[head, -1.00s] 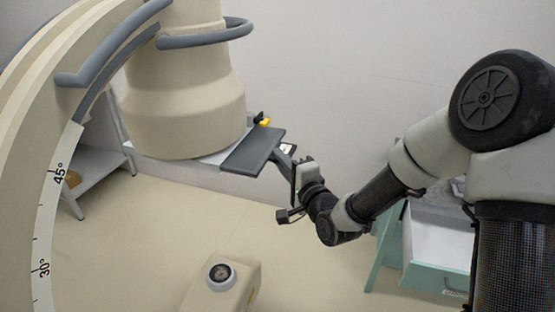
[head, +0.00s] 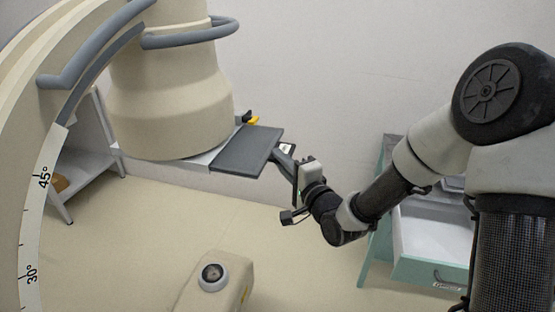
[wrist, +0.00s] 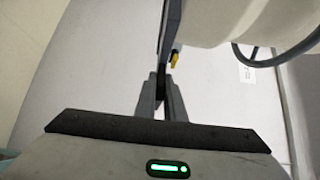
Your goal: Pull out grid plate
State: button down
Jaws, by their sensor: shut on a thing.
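The grid plate (head: 245,153) is a flat dark grey slab. It sticks out to the right from under the beige cylindrical head of a large machine (head: 170,95), and its left part is hidden there. My gripper (head: 281,157) is shut on the plate's right end, and the plate lies about level. In the wrist view the plate (wrist: 169,38) shows nearly edge-on, reaching down to the fingertips of my gripper (wrist: 161,82).
A small yellow part (head: 253,120) sits behind the plate by the machine. A grey curved rail (head: 190,36) rings the cylinder. A beige pedestal (head: 212,285) stands in front. Floor between is clear.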

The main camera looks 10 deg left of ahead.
jog(key=shift+d, duration=0.15)
jog(key=shift+d, duration=0.5)
jog(key=shift+d, duration=0.15)
jog(key=shift+s+d+p, duration=0.15)
jog(key=shift+d+p, duration=0.05)
jog(key=shift+d, duration=1.1)
jog(key=shift+s+d+p, duration=0.1)
jog(key=shift+d+p, duration=0.05)
jog(key=shift+d, duration=1.15)
jog(key=shift+d, duration=0.2)
jog(key=shift+d, duration=0.35)
jog(key=shift+d, duration=0.25)
jog(key=shift+s+d+p, duration=0.15)
jog(key=shift+d+p, duration=0.2)
jog(key=shift+d, duration=0.9)
jog(key=shift+d, duration=0.25)
